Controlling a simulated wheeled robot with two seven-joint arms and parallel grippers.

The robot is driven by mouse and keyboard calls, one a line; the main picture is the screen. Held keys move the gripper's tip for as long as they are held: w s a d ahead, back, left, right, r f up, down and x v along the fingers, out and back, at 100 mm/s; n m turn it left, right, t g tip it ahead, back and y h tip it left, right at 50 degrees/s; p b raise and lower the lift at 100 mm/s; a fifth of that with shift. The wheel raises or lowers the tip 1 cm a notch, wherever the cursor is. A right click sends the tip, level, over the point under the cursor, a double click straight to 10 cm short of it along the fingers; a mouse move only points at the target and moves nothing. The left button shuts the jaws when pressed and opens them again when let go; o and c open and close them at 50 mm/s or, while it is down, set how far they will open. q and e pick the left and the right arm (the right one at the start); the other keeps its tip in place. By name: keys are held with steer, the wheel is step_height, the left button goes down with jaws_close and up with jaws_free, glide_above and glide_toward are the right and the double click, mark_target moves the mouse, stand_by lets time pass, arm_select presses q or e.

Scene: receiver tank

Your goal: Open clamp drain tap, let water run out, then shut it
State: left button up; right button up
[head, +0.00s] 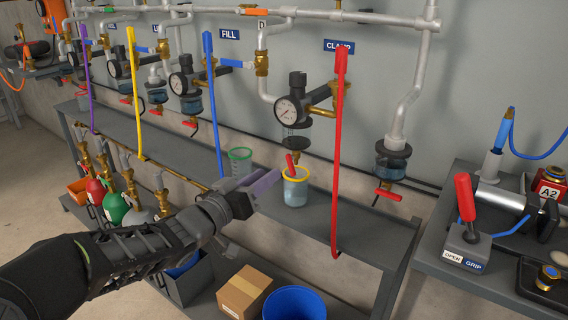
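The blue CLAMP sign (338,46) hangs on the wall above a regulator with a round gauge (288,111). Below that regulator is a bowl with a brass drain, and its small red tap handle (291,160) stands steeply, slightly tilted. A clear cup with a yellow rim (296,193) stands on the shelf under this tap and holds bluish water. My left gripper (268,183), with purple-grey fingers, is just left of the cup and below the red handle, apparently apart from it. Its fingers show nearly edge-on, so their gap is unclear. My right gripper is out of view.
A long red lever (340,150) hangs right of the cup; a blue one (212,105) hangs left. A green-marked cup (240,160) stands behind my gripper. Another bowl with a red handle (388,194) is at right. A box (246,290) and blue bin (294,304) are below.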

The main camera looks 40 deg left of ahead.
mark_target(287, 161)
arm_select(q)
steer(key=w+b, duration=0.2)
steer(key=w, duration=0.4)
steer(key=shift+w+f, duration=0.15)
steer(key=shift+w, duration=0.2)
steer(key=shift+w+a, duration=0.1)
steer(key=shift+w, duration=0.3)
steer(key=shift+c, duration=0.2)
jaws_close()
